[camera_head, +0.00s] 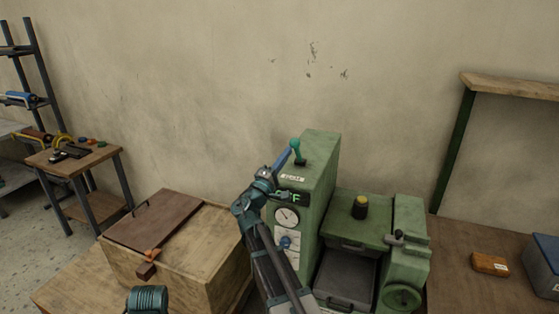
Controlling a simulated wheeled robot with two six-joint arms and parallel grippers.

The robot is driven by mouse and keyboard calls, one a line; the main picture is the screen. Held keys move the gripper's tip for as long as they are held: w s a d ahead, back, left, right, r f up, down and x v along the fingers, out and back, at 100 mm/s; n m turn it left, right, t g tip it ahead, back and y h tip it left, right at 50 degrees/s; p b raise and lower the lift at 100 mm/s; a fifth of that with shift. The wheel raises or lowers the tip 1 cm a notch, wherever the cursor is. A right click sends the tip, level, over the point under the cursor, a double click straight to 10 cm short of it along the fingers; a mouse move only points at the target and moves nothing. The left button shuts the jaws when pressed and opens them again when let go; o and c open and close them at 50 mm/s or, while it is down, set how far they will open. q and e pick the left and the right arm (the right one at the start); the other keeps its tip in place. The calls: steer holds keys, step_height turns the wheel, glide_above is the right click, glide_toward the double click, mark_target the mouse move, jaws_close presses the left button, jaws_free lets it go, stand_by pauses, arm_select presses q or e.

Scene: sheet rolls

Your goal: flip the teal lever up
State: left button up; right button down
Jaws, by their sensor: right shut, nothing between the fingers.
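The teal lever (297,150) stands out of the top of a tall green machine housing (321,165), its rounded knob upward and its base in a dark slot. My right gripper (286,154) is shut and empty. Its blue fingers point up and right, with the tips beside the lever, just left of its knob. I cannot tell whether they touch. My right arm comes up from the bottom middle and hides part of the machine's front. My left gripper is out of view; only a ribbed teal part of mine shows at the bottom left.
The machine's front has a round gauge (287,216) and a blue knob (285,242). To its right are a yellow-topped knob (360,207) and a green handwheel (402,298). A wooden box (206,262) stands at left. A small brown block (490,264) lies on the right.

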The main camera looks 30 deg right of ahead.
steer(key=shift+w+d+r, duration=0.1)
steer(key=shift+d, duration=0.15)
steer(key=w+d+r+g+y+p, duration=0.1)
steer(key=w+d+r+y+p, duration=0.1)
steer(key=w+d+r+p, duration=0.4)
steer(key=shift+w+d+n+y+p, duration=0.3)
steer(key=shift+w+d+p, duration=0.9)
steer(key=shift+d+p, duration=1.1)
steer(key=shift+a+p, duration=0.35)
steer(key=shift+p, duration=0.05)
